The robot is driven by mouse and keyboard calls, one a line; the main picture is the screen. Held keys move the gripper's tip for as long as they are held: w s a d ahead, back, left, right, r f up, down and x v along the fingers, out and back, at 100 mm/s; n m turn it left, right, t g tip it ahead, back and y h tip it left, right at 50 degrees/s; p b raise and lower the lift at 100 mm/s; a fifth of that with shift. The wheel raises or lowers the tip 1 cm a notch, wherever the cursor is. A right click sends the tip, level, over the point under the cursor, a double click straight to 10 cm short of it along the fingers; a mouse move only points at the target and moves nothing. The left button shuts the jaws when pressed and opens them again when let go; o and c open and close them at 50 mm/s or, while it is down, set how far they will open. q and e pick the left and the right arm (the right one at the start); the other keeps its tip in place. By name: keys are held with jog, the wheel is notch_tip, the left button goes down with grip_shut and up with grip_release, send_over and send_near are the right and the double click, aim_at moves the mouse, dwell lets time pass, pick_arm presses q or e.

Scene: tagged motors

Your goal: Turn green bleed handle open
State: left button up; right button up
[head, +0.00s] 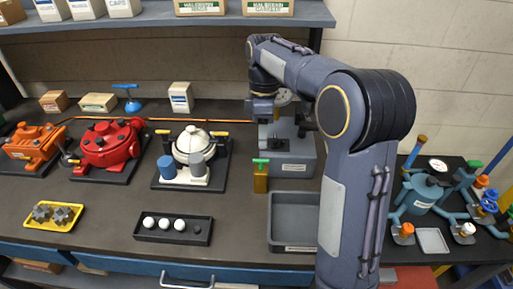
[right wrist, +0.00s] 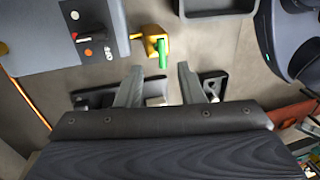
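The green bleed handle (head: 261,161) sits on top of a small brass-yellow valve block (head: 260,183) on the bench, left of the grey tray. In the right wrist view the green handle (right wrist: 162,54) lies just beyond the fingertips, roughly between them in the picture, with the yellow valve body (right wrist: 151,42) beside it. My right gripper (right wrist: 158,76) is open, its two grey fingers apart with nothing held. In the head view my right arm arches over the bench and its wrist (head: 263,103) hangs behind the valve; the fingertips are not clear there. My left gripper is not in view.
A grey machine with buttons (head: 292,155) stands behind the valve. An empty grey tray (head: 293,222) is to its front right. A white pump (head: 194,146) and red pump (head: 110,143) stand to the left. A black tray (head: 172,230) holds white balls. A shelf (head: 160,18) runs above the back.

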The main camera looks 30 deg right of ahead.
aim_at(261, 164)
jog(key=f, duration=0.2)
jog(key=s+f, duration=0.1)
jog(key=f, duration=0.3)
jog(key=shift+s+a+f, duration=0.15)
jog(key=shift+a+f, duration=0.15)
jog(key=shift+f, duration=0.05)
grip_shut()
